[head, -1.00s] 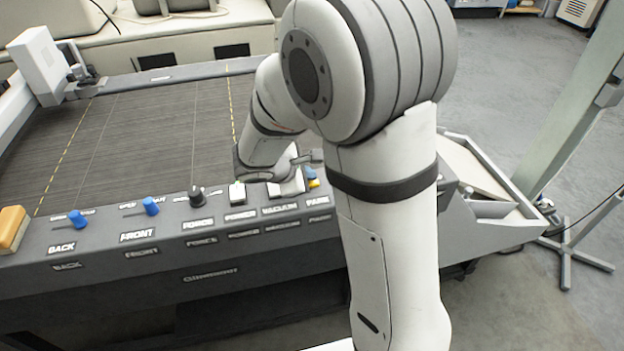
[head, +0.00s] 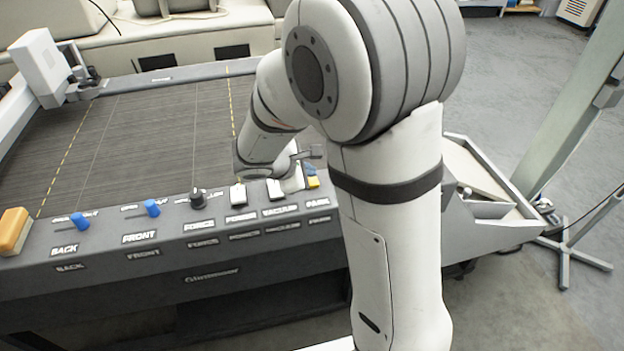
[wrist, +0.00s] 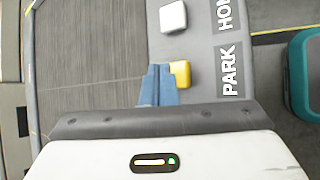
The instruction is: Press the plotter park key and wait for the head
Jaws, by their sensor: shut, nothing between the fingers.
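The yellow park key (head: 313,183) is at the right end of the plotter's front panel, above the PARK label (head: 318,202). In the wrist view the yellow key (wrist: 181,73) lies just right of my blue fingertips, partly hidden by them. My gripper (head: 310,169) is shut and empty, close beside the key; in the wrist view its fingertips (wrist: 159,70) are together. I cannot tell whether they touch the key.
A black FORCE knob (head: 197,198) and blue levers (head: 152,207) follow. A yellow-orange block (head: 13,230) sits at far left. The dark bed (head: 140,130) is clear. A teal object (wrist: 306,75) shows in the wrist view.

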